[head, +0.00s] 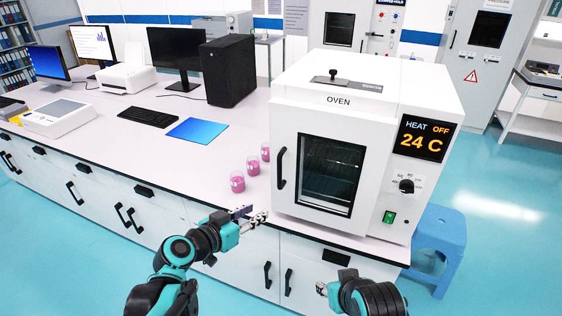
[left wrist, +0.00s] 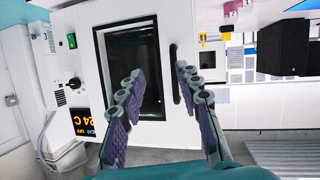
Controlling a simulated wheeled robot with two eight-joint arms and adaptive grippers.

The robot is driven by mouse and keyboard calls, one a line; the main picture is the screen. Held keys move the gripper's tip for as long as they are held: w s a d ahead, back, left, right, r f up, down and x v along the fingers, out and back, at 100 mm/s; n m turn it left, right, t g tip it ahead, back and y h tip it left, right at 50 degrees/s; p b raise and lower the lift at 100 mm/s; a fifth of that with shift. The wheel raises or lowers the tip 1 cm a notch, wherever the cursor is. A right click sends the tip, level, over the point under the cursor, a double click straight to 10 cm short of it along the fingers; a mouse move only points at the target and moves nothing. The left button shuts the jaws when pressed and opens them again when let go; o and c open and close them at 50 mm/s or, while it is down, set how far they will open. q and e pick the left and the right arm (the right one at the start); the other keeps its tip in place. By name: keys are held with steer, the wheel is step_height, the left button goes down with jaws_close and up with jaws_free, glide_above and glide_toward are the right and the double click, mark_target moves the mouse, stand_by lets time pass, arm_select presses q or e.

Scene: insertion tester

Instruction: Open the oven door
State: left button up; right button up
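The white oven (head: 375,95) stands on the bench with its windowed door (head: 330,170) closed. Its dark vertical handle (head: 281,168) is on the door's left side. My left gripper (head: 252,214) is open and empty, in front of the bench edge, below and left of the handle. In the left wrist view, which is turned upside down, the open fingers (left wrist: 162,73) point toward the door front (left wrist: 150,70). The handle (left wrist: 176,75) appears between them, closer to the right finger, with no contact visible. My right gripper (head: 322,289) is low in front of the bench; its fingers are too small to judge.
Pink-filled beakers (head: 253,163) stand on the bench left of the oven, near the handle side. A blue sheet (head: 196,130), keyboard (head: 147,117) and black computer tower (head: 229,70) are farther left. The oven panel (head: 425,139) reads HEAT OFF, 24 C. A blue stool (head: 440,235) stands at right.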

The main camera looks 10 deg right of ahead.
mark_target(278, 168)
arm_select(q)
steer(key=w+d+r+t+h, duration=0.1)
steer(key=w+d, duration=0.1)
steer(key=w, duration=0.2)
steer(key=w+d+r+m+t+h, duration=0.1)
steer(key=w+d, duration=0.2)
steer(key=w, duration=0.2)
steer(key=w+d+r+t, duration=0.1)
steer(key=w+d, duration=0.2)
steer(key=w, duration=0.1)
steer(key=shift+w+d+r+h, duration=0.1)
steer(key=shift+w+d+h, duration=0.05)
steer(key=shift+w+h, duration=0.2)
steer(key=shift+w+d, duration=0.35)
steer(key=shift+r, duration=0.1)
steer(key=shift+c, duration=0.2)
jaws_close()
